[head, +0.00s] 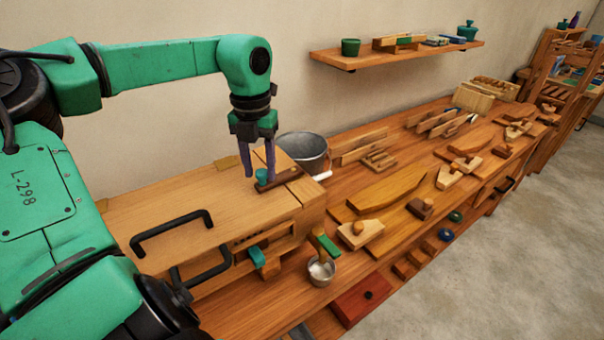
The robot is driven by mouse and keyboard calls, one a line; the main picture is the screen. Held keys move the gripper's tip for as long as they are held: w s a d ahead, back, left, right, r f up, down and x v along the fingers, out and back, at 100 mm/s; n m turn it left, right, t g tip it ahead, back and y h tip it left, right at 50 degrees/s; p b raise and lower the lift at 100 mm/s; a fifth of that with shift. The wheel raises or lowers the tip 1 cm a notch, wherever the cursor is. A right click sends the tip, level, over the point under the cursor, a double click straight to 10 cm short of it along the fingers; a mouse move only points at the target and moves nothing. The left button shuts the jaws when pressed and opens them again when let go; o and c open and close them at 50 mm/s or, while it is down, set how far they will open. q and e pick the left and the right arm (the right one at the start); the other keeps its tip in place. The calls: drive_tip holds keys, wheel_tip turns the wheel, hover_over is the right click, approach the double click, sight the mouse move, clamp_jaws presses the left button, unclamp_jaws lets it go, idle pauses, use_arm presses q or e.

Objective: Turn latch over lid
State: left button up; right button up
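A wooden box stands on the bench at the left, with a pale wooden lid (195,205) and a black bar handle (172,230) on top. A dark brown latch bar (282,178) with a teal knob (262,175) lies on top near the box's right end. My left gripper (260,177) points straight down over the knob. Its two purple-grey fingers are apart, one on each side of the knob. I cannot tell whether either finger touches it. My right gripper does not show.
A metal bucket (304,151) stands close behind the latch. A small metal cup (321,271) and a green-ended handle (328,245) are by the box's front right corner. Wooden pieces and tools cover the bench to the right. A wall shelf (400,52) hangs above.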

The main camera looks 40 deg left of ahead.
use_arm(q)
drive_tip(key=shift+a, duration=0.15)
wheel_tip(320, 180, up, 9)
drive_tip(key=p, duration=0.7)
drive_tip(key=shift+r+p, duration=0.1)
drive_tip(key=shift+p, duration=0.25)
drive_tip(key=shift+w, duration=0.1)
